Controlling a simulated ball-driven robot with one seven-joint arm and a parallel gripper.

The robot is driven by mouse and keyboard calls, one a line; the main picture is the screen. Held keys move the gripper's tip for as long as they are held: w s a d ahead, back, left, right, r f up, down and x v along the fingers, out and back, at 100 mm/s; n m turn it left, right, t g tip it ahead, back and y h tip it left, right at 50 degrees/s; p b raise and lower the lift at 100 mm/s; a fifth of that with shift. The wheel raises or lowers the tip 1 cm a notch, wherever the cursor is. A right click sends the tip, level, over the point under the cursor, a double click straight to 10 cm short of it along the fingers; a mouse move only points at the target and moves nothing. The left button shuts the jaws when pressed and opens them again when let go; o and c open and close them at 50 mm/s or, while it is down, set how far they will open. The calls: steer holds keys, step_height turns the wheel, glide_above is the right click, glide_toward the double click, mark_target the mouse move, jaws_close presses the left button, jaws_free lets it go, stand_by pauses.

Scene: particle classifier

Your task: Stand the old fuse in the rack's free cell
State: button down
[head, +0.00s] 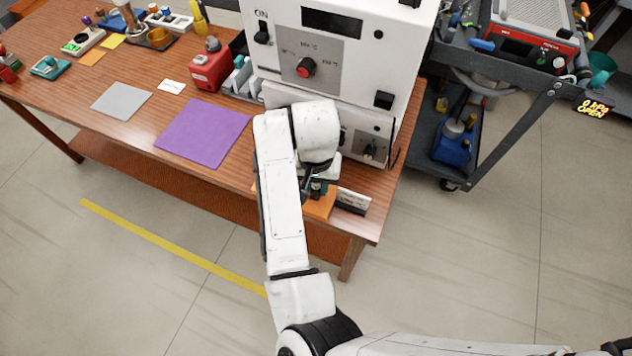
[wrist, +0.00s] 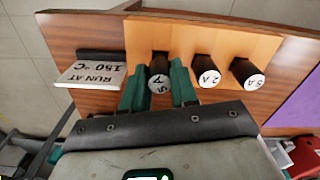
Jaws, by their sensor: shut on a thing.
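My gripper (wrist: 159,84) has green fingers shut on a dark fuse with a pale, marked end cap (wrist: 158,81). The held fuse is over the left part of the orange rack (wrist: 180,35) in the wrist view, in line with the other fuses. How far it sits in a cell there is hard to tell. Two more dark fuses stand in the rack to its right, one capped "2 A" (wrist: 208,77) and one with another marked cap (wrist: 254,81). In the head view, the rack (head: 322,206) shows partly behind my arm, and the held fuse is mostly hidden.
A "RUN AT 150 °C" sign (wrist: 90,74) stands close left of the rack. The white oven (head: 345,35) rises just behind the gripper in the head view. The rack is near the table's front right corner. A purple mat (head: 203,130) lies to the left.

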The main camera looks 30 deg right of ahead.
mark_target(316, 185)
steer(key=shift+f+b, duration=0.3)
steer(key=shift+f, duration=0.3)
steer(key=c, duration=0.8)
jaws_free()
step_height(316, 185, up, 11)
steer(key=shift+f+p, duration=0.1)
steer(key=shift+p, duration=0.2)
